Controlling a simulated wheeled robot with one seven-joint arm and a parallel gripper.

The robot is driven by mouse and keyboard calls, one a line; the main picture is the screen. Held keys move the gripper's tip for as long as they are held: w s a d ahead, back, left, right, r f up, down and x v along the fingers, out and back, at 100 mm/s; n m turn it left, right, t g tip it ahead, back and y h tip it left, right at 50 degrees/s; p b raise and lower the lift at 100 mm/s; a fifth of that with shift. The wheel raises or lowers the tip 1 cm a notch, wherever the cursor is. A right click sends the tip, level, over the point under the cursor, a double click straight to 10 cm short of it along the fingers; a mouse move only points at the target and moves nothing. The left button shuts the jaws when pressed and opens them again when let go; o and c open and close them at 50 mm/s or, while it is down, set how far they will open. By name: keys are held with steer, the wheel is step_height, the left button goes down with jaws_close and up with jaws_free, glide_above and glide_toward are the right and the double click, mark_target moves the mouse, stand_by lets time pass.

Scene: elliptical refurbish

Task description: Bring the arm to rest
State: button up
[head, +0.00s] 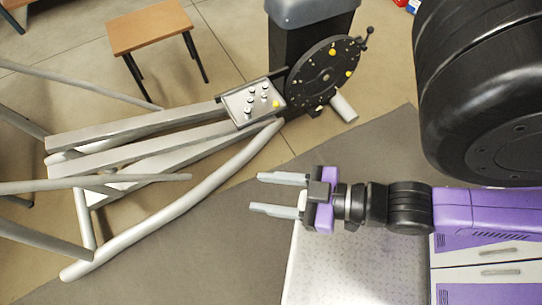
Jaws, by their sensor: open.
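My gripper (280,194) is at the end of my black and purple arm, which reaches in from the right. Its two grey fingers point left and stand apart, with nothing between them. The gripper is above the dark grey mat (225,240) and close to the left edge of a light metal bench top (330,268). I cannot tell its exact height above them.
A grey elliptical frame (175,220) lies to the left, with a small panel (252,101) of knobs and a black disc (325,75). A wooden stool (150,27) and a dark bin (297,40) stand behind. Drawers (490,272) are at lower right.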

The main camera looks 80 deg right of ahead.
steer(key=shift+s+a+r, duration=0.2)
steer(key=shift+s+r, duration=0.05)
steer(key=shift+r, duration=0.45)
step_height(320, 180, up, 5)
steer(key=p, duration=0.5)
stand_by(0.3)
